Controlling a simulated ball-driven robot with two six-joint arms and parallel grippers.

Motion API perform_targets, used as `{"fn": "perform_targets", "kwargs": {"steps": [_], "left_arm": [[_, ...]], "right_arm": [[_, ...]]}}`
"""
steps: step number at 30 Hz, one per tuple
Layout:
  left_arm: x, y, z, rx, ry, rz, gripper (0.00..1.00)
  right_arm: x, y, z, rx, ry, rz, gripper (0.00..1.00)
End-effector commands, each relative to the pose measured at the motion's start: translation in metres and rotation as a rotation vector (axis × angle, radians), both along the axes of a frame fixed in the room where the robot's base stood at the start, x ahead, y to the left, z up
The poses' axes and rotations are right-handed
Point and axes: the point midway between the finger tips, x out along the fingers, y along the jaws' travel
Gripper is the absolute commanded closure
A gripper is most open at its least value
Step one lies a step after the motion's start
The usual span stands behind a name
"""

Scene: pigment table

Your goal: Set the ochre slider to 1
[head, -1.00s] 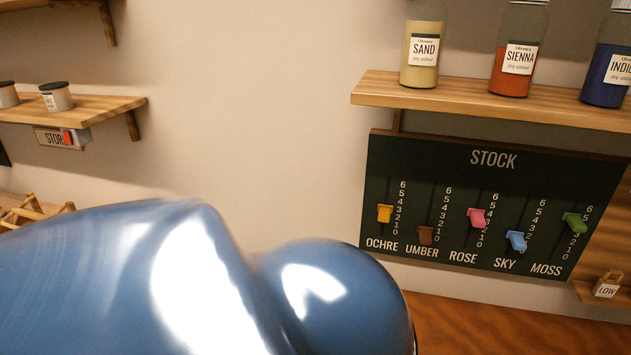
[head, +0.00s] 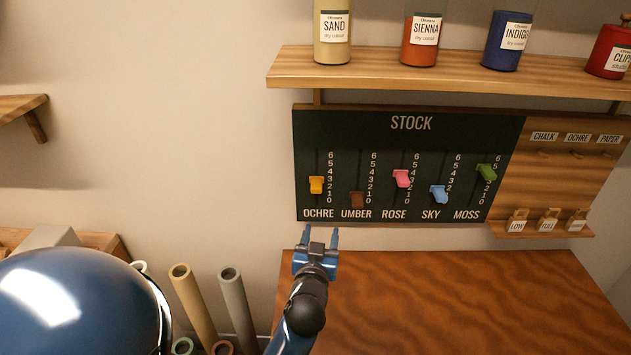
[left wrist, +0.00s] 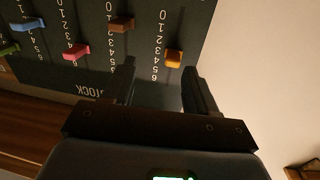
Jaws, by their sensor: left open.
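The ochre slider (head: 316,184) is a yellow-orange tab on the dark STOCK board (head: 411,140), in its leftmost column. It stands at about 2 to 3 on its scale. My left gripper (head: 318,238) is open and empty, and appears just below the OCHRE label in the head view. In the left wrist view the board is upside down, and the ochre slider (left wrist: 173,58) shows in line with the gap between my left fingers (left wrist: 159,72). I see no contact. My right gripper is not in view.
The umber slider (head: 357,199) is right of ochre, then rose (head: 402,178), sky (head: 439,194) and moss (head: 486,172). A shelf (head: 440,75) with bottles hangs above the board. A wooden tabletop (head: 450,300) lies below, clear where seen. Upright tubes (head: 237,300) stand at lower left.

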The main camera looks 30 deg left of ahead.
Motion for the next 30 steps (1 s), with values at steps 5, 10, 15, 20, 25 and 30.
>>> {"fn": "perform_targets", "kwargs": {"steps": [5,10,15,20,25,30], "left_arm": [[0.016,0.022,0.036,-0.020,-0.037,0.100,0.43],[0.025,0.032,0.046,-0.028,-0.046,0.134,0.43],[0.042,0.043,0.047,-0.029,-0.045,0.136,0.43],[0.064,0.057,0.048,-0.029,-0.044,0.135,0.43],[0.087,0.070,0.047,-0.027,-0.045,0.134,0.43],[0.102,0.079,0.046,-0.028,-0.046,0.132,0.43]], "right_arm": [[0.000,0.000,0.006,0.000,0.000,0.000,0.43],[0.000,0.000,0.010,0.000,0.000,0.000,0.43],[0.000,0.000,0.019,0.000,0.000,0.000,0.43],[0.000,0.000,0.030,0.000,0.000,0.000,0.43],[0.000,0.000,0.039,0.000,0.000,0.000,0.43],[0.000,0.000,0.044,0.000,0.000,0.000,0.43]]}}
